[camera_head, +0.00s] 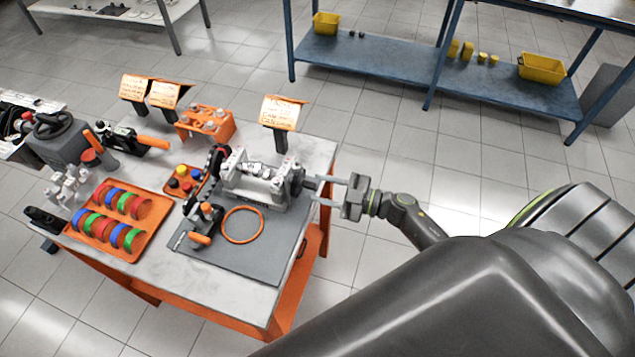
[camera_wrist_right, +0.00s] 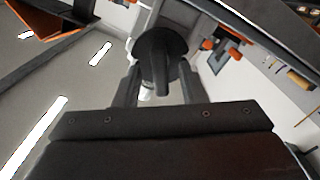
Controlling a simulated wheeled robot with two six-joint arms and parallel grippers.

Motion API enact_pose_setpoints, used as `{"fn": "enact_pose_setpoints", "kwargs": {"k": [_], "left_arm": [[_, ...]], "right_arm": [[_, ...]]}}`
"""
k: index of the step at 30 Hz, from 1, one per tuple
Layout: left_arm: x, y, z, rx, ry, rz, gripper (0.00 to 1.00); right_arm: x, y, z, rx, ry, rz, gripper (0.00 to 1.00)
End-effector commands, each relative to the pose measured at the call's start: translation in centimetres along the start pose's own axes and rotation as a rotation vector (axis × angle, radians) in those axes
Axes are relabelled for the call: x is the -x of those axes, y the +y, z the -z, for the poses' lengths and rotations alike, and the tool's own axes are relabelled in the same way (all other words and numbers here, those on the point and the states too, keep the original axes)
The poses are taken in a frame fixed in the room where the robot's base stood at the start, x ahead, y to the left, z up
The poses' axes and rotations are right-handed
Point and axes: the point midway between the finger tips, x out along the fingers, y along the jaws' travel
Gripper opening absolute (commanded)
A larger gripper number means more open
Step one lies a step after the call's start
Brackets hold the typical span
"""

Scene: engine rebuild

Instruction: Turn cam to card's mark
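A light grey engine block (camera_head: 254,184) with a shaft on top stands on the dark mat. A black wheel (camera_head: 217,162) is at its left end and a dark round knob (camera_head: 297,178) at its right end. In the right wrist view the knob (camera_wrist_right: 160,45) has a bar handle lying between my fingers. My right gripper (camera_head: 318,190) is open at the knob, with gaps beside the bar. An orange card (camera_head: 281,113) stands on a post behind the block; its writing is too small to read. My left gripper is not in view.
Two more cards (camera_head: 136,88) (camera_head: 164,95) stand at the back left. An orange tray (camera_head: 122,222) of coloured rings is at the left. An orange ring (camera_head: 241,225) and an orange-handled tool (camera_head: 203,226) lie on the mat (camera_head: 240,262). Open floor lies right of the table.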

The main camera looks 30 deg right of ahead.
Motion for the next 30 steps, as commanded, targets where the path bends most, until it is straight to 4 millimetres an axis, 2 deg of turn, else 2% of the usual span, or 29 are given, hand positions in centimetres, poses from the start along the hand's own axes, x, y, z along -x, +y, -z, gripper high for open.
{"fn": "enact_pose_setpoints", "kwargs": {"k": [6,14,23,30], "left_arm": [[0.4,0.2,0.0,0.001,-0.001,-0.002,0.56],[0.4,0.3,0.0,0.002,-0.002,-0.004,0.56],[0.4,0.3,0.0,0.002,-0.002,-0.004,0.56],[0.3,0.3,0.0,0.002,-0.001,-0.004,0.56]], "right_arm": [[-1.6,0.0,0.0,0.0,0.0,0.0,0.37],[-1.6,-0.1,0.0,0.0,0.0,0.0,0.37],[-1.6,-0.1,0.0,0.001,0.0,0.001,0.0],[-1.6,-0.1,0.0,0.011,0.0,0.001,0.0]]}}
